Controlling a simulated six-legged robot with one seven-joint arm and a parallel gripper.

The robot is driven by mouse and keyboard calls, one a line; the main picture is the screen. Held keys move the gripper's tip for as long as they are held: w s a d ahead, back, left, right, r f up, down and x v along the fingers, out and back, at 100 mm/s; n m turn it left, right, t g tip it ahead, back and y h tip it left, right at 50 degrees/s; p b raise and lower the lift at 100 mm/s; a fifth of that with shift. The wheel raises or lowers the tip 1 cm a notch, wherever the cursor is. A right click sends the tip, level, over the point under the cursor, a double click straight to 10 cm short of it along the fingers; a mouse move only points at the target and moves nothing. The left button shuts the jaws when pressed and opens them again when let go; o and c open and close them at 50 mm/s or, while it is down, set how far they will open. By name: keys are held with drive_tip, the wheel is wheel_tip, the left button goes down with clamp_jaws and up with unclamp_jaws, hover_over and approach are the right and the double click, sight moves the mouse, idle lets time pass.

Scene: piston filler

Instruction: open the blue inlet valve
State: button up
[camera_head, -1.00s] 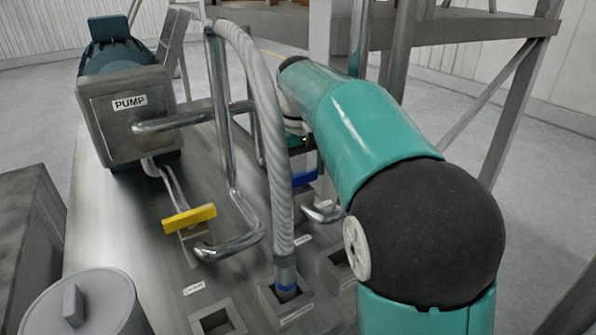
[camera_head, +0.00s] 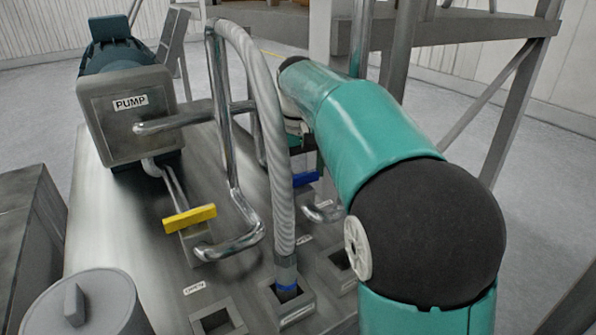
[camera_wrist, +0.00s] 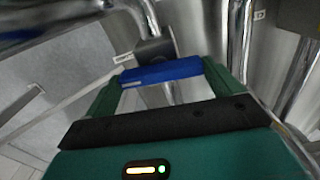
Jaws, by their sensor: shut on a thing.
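The blue inlet valve handle (camera_wrist: 162,71) lies between the two green fingers of my gripper (camera_wrist: 160,78) in the wrist view. My gripper is shut on it, with a finger at each end of the bar. The grey valve body (camera_wrist: 155,48) shows just beyond the handle, on a metal pipe. In the head view the blue handle (camera_head: 306,179) shows only in part, behind the ribbed hose and beside my arm. My gripper is mostly hidden there by my own arm.
A yellow valve handle (camera_head: 189,218) sits to the left, below the pump (camera_head: 130,103). A ribbed grey hose (camera_head: 270,130) ends in a square socket (camera_head: 287,300). Bent metal pipes (camera_head: 232,170) stand close by. A metal frame (camera_head: 500,110) rises at the right.

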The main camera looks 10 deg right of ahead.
drive_tip(key=m, duration=0.4)
drive_tip(key=shift+s, duration=0.1)
drive_tip(key=m, duration=0.4)
drive_tip(key=shift+m, duration=0.3)
drive_tip(key=m, duration=0.4)
drive_tip(key=shift+m, duration=2.1)
drive_tip(key=o, duration=0.7)
drive_tip(key=shift+s, duration=0.1)
